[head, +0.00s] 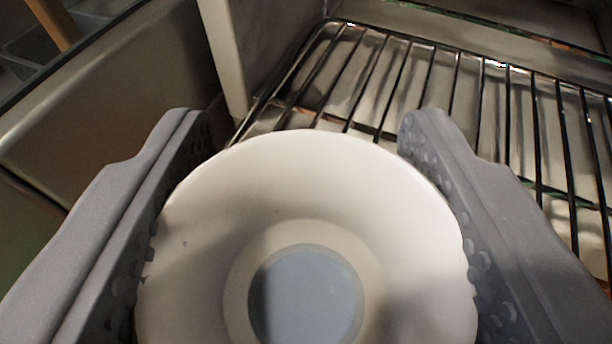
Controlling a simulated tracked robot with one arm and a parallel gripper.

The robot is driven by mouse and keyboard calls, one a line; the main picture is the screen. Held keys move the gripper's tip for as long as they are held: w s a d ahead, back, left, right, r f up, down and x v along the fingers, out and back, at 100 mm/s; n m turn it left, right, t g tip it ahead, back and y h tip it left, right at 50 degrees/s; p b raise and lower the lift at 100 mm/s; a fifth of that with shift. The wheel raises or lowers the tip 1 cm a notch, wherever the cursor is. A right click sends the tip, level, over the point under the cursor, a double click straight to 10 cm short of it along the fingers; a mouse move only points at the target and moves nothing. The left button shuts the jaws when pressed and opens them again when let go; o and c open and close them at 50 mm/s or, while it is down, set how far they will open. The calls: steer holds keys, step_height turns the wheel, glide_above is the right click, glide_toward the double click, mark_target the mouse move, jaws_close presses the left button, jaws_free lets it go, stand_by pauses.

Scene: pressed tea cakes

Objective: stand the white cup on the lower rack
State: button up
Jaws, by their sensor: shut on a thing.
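The white cup (310,180) fills the lower middle of the head view, with a round foot ring and a grey-blue centre facing me. My gripper (305,125) is shut on it, with one grey finger against its left side and one against its right. The wire rack (430,75) lies beyond the cup, at the upper right, and its bars look empty where they show. The cup hides the nearer part of the rack. I cannot tell from this view whether the cup touches the rack, or whether this is the lower one.
A metal side wall (110,120) runs along the left, close to my left finger. A pale upright edge (222,55) stands at the rack's left end. A back wall (450,25) closes off the far side. The rack's right part is clear.

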steer(key=o, duration=1)
steer(key=shift+s+r, duration=0.2)
steer(key=shift+s, duration=0.1)
steer(key=p+v, duration=0.2)
steer(key=v, duration=0.9)
steer(key=shift+s+p, duration=0.2)
steer(key=shift+p, duration=0.15)
